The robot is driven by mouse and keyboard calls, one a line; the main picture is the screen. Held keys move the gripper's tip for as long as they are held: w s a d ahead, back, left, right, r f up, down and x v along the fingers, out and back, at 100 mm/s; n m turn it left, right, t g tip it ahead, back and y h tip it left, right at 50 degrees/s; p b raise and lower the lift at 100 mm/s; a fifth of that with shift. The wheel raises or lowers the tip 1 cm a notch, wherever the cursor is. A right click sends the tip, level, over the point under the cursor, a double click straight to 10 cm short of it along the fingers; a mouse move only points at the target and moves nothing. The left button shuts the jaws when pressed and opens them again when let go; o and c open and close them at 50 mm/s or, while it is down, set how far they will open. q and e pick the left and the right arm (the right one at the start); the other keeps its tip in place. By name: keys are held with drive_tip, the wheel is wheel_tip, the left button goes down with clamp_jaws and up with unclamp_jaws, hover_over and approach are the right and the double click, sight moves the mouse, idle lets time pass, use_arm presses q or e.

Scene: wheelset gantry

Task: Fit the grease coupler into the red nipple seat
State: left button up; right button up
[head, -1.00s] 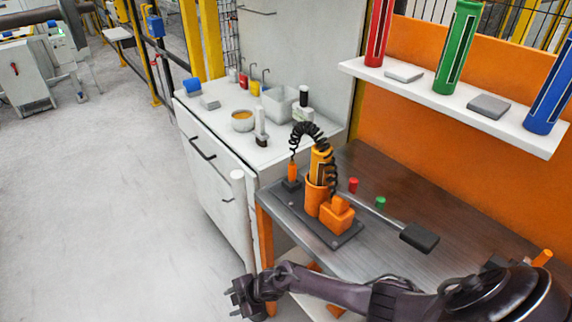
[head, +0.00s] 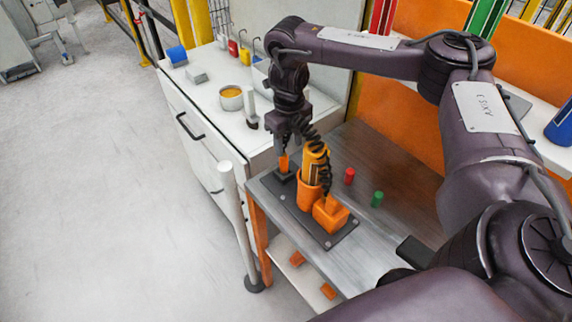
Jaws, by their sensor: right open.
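The grease coupler (head: 284,163), seen as a small orange piece, stands upright in a dark block on the left end of a dark base plate (head: 324,238). My right gripper (head: 285,146) points down directly over it, open, with its fingertips close to the coupler's top; I cannot tell whether they touch it. A black coiled hose (head: 323,158) runs beside the gripper to an orange pump unit (head: 309,178) on the same plate. A small red cylinder (head: 349,176) stands on the metal bench; I cannot tell whether it is the red nipple seat. My left gripper is out of view.
A small green cylinder (head: 377,199) stands on the bench (head: 400,185). Behind is a white cabinet (head: 205,100) with a bowl (head: 231,98) and a white upright bottle (head: 251,108). A white post (head: 238,220) stands at the bench's left corner. My right arm covers part of the shelf.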

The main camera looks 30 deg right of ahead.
sight(284, 162)
drive_tip(key=f, duration=0.1)
drive_tip(key=a+f, duration=0.1)
drive_tip(key=shift+f, duration=0.3)
drive_tip(key=f, duration=0.2)
drive_tip(key=f+p, duration=0.1)
drive_tip(key=f, duration=0.1)
drive_tip(key=shift+w+a, duration=0.1)
drive_tip(key=shift+w, duration=0.1)
drive_tip(key=shift+f, duration=0.55)
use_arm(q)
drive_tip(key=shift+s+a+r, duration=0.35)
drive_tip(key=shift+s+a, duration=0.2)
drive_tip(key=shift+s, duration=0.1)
use_arm(e)
drive_tip(key=c, duration=0.5)
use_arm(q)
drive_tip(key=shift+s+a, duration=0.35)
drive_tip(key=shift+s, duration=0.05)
use_arm(e)
clamp_jaws()
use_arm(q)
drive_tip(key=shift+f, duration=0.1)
